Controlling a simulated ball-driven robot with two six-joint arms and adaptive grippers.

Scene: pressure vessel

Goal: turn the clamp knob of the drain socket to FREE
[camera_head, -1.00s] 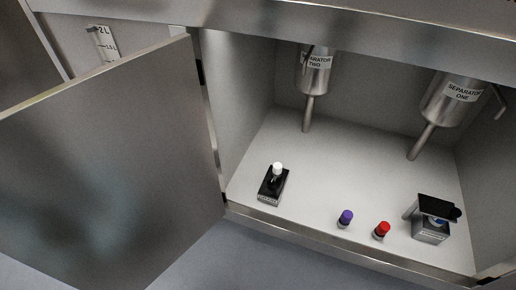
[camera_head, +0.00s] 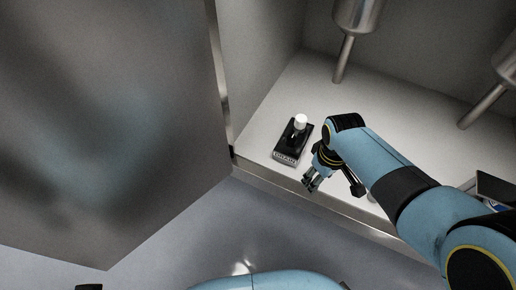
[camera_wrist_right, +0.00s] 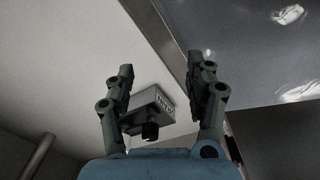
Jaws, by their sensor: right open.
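The drain socket (camera_head: 286,157) is a small block with a black top and a front label reading DRAIN, on the cabinet floor near its front edge. A black upright part with a white top (camera_head: 300,121) stands on it. My right gripper (camera_head: 310,184) is just in front and to the right of the socket, apart from it, open and empty. In the right wrist view the socket block (camera_wrist_right: 153,101) shows beyond and between the open fingers (camera_wrist_right: 167,70), with a dark knob-like part (camera_wrist_right: 150,132). The knob's setting cannot be read. My left gripper is out of view.
An open metal door (camera_head: 110,120) stands at the left. The cabinet's front edge (camera_head: 258,172) runs below the socket. Two metal separator vessels hang at the back, one at the top (camera_head: 358,14). Another black-topped unit (camera_head: 494,188) is partly hidden behind my right arm.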

